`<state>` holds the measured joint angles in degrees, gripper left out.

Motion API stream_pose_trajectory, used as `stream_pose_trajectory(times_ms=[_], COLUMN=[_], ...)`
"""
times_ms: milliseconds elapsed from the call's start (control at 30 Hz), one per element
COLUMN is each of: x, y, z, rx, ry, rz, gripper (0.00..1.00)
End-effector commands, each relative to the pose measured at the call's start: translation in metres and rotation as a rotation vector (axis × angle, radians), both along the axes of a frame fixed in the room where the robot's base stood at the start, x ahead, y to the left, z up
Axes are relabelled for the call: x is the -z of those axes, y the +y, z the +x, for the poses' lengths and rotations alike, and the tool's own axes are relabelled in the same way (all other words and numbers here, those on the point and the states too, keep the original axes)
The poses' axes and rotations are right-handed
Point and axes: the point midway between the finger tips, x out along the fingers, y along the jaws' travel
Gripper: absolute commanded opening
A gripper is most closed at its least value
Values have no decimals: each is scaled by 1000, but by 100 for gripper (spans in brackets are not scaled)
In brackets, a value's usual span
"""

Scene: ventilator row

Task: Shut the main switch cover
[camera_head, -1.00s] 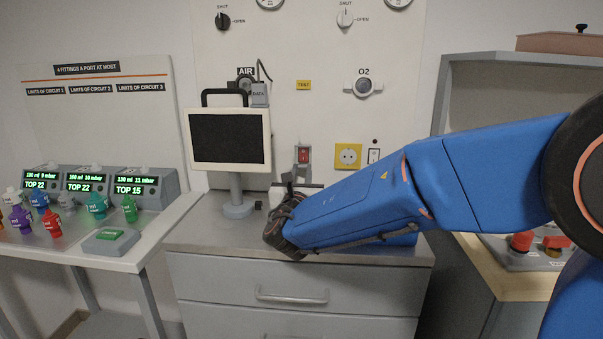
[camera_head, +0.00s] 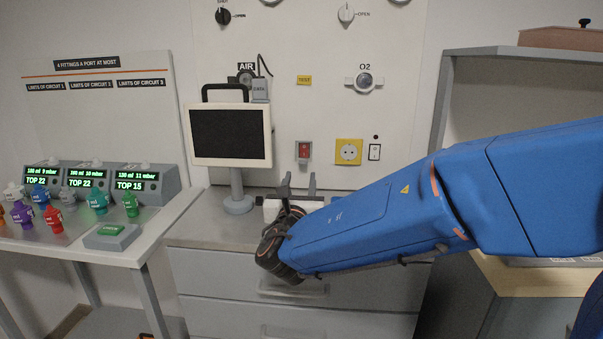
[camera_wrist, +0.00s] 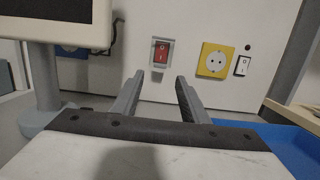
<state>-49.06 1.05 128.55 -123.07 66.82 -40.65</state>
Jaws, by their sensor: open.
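The main switch is a red rocker (camera_head: 304,150) in a grey frame on the wall panel; it also shows in the wrist view (camera_wrist: 161,52). The red face is bare. A small grey flap (camera_wrist: 157,74) at its lower edge looks like the cover, swung down and open. My gripper (camera_head: 300,178) is open and empty, below the switch and in front of the panel. In the wrist view its two fingers (camera_wrist: 160,80) point at the panel, on either side of the space under the switch. No contact with the flap is visible.
A yellow socket (camera_head: 348,152) and a white rocker switch (camera_head: 374,152) sit right of the main switch. A monitor on a stand (camera_head: 230,135) stands close on the left. The grey cabinet top (camera_head: 205,232) lies below. A blue tray (camera_wrist: 285,145) is at lower right.

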Motion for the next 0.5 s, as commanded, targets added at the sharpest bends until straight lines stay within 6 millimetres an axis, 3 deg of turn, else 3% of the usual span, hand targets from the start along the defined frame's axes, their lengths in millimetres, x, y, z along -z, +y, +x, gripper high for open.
stream_pose_trajectory(times_ms=[200, 500], x=[5, 12], y=[3, 4], z=[-43, -86], rx=[-4, -3], ry=[-1, -1], rz=[0, 0], gripper=[41, 41])
